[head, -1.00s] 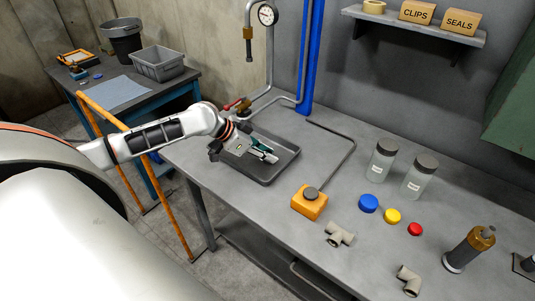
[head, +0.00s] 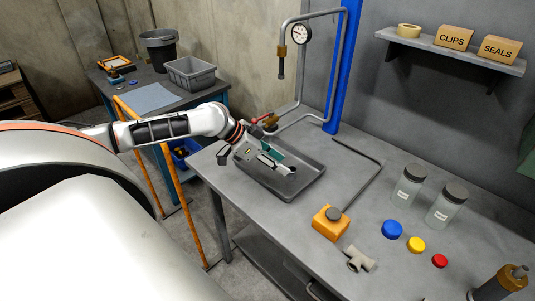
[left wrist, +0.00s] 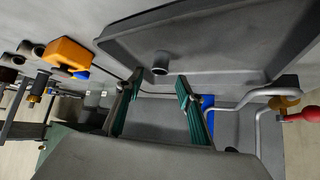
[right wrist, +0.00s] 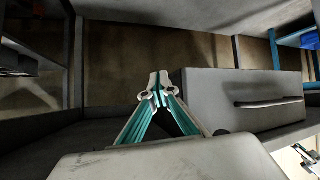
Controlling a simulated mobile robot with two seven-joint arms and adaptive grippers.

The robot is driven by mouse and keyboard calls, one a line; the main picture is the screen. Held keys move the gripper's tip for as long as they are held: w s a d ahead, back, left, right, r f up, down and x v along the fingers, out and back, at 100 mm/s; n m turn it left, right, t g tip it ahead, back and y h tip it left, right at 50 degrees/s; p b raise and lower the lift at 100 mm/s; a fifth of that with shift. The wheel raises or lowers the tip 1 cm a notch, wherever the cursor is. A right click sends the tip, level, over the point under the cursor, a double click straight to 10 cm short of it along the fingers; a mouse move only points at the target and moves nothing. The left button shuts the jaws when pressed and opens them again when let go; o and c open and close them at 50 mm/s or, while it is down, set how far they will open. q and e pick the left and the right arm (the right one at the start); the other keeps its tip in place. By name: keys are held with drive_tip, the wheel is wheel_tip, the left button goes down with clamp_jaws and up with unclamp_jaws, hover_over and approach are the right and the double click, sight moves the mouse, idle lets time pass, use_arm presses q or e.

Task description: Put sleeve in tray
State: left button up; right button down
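The sleeve, a short grey hollow cylinder (left wrist: 160,65), stands in the dark grey tray (left wrist: 225,72) in the left wrist view. The tray also shows on the bench in the head view (head: 310,183). My left gripper (head: 284,166) is over the tray and hides part of it; the sleeve is hard to make out there. In the left wrist view my left gripper (left wrist: 160,88) has its teal fingers apart, with the sleeve just beyond the tips and nothing clamped. My right gripper (right wrist: 158,88) shows in the right wrist view with its fingertips together and nothing between them.
An orange block with a dark knob (head: 331,222), a pipe tee (head: 359,259), coloured caps (head: 392,229) and two jars (head: 407,186) lie right of the tray. A red-handled valve (head: 265,119) and piping rise behind the tray. An orange rail (head: 165,170) stands left.

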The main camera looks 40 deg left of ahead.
use_arm(q)
drive_tip(key=v, duration=0.5)
drive_tip(key=shift+s+a+r, duration=0.1)
drive_tip(key=shift+s+r, duration=0.1)
drive_tip(key=shift+r, duration=0.1)
use_arm(e)
drive_tip(key=shift+w+r, duration=0.1)
drive_tip(key=shift+r, duration=0.25)
drive_tip(key=shift+f, duration=0.15)
